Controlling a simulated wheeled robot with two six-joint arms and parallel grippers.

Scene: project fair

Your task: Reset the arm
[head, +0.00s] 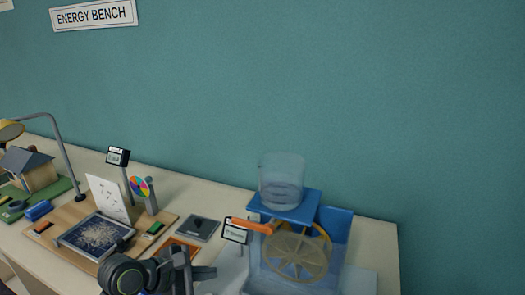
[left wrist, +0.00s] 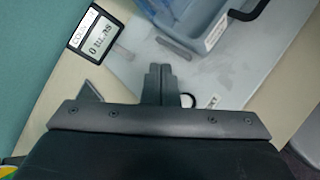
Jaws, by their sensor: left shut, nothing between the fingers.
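My left arm comes in at the bottom of the head view. Its dark left gripper (head: 205,272) is over the front part of the bench. In the left wrist view the two fingers of the left gripper (left wrist: 158,75) are together, with nothing between them. They are above a pale grey board (left wrist: 145,60) and appear to touch nothing. My right gripper is in neither view.
A water wheel model (head: 297,250) with a blue frame, a clear tank (head: 282,182) and an orange spout (head: 252,226) stands right of the gripper. A solar panel (head: 93,235), a lamp (head: 60,150) and a model house (head: 30,168) are left.

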